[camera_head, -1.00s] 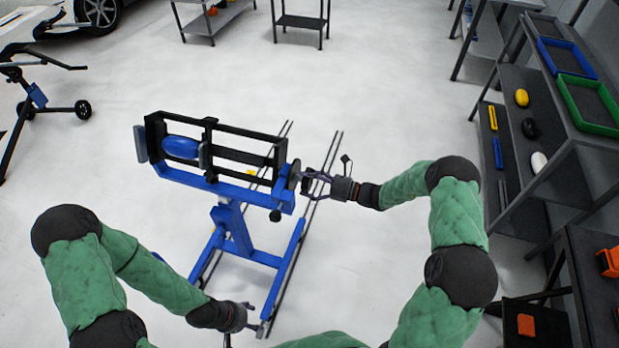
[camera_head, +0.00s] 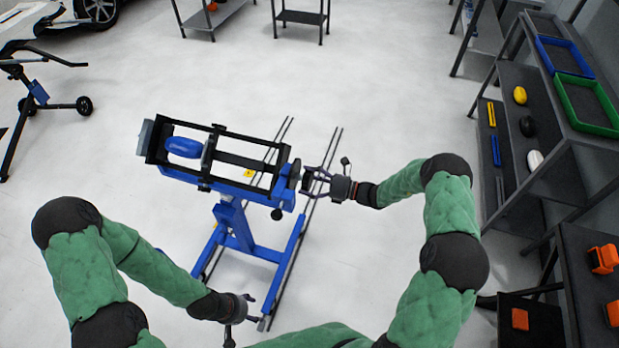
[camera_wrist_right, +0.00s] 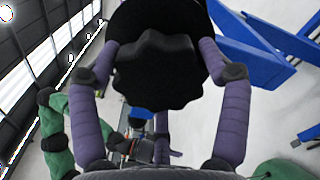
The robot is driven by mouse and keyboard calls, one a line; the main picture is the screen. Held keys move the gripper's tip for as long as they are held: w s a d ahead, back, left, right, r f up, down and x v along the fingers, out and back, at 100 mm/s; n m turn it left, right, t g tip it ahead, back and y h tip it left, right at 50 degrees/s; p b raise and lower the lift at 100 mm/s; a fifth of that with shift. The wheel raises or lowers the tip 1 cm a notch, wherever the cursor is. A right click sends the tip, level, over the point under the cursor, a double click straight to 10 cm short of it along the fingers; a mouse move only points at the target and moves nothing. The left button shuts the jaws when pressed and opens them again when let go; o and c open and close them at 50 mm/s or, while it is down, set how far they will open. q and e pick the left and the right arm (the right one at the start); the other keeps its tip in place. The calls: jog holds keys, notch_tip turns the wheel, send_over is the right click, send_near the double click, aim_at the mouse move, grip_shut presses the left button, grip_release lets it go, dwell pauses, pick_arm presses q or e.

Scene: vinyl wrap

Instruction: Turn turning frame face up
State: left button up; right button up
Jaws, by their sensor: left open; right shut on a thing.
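The turning frame (camera_head: 237,132) is a black rectangular frame on a blue stand (camera_head: 234,222), left of centre in the head view. It is tilted about its long axis, and a blue rounded part (camera_head: 184,147) sits inside its left end. A dark scalloped knob (camera_wrist_right: 158,72) fills the top middle of the right wrist view. My right gripper (camera_head: 310,181) is at the frame's right end, its purple fingers shut on the knob's two sides. My left gripper (camera_head: 250,309) is open and empty near the stand's front foot, apart from the frame.
Two thin dark rails (camera_head: 305,215) lie along the floor beside the stand. A shelf with a green tray (camera_head: 588,104) and a blue tray (camera_head: 566,58) stands on the right. A blue and black wheeled stand (camera_head: 38,95) is at far left. The floor between is clear.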

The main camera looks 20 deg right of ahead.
jog(key=shift+w+d+r+m+p, duration=0.15)
jog(key=shift+m+p, duration=0.15)
jog(key=shift+m, duration=0.5)
jog(key=shift+w+d+r+m+p, duration=0.1)
jog(key=shift+r+m+p, duration=0.2)
jog(key=shift+m, duration=0.5)
jog(key=shift+w+d+r+m+p, duration=0.15)
jog(key=shift+m+p, duration=0.2)
jog(key=shift+m, duration=0.45)
jog(key=shift+a+f+m, duration=0.1)
jog(key=shift+f+m, duration=0.05)
jog(key=shift+m, duration=0.65)
jog(key=shift+f+m+p, duration=0.1)
jog(key=shift+m+p, duration=0.3)
jog(key=shift+m, duration=0.2)
jog(key=o, duration=1.4)
jog(key=shift+o, duration=1.4)
jog(key=shift+f, duration=0.1)
jog(key=shift+w+f, duration=0.1)
jog(key=shift+f, duration=0.05)
jog(key=shift+s+a, duration=0.1)
jog(key=shift+s, duration=0.15)
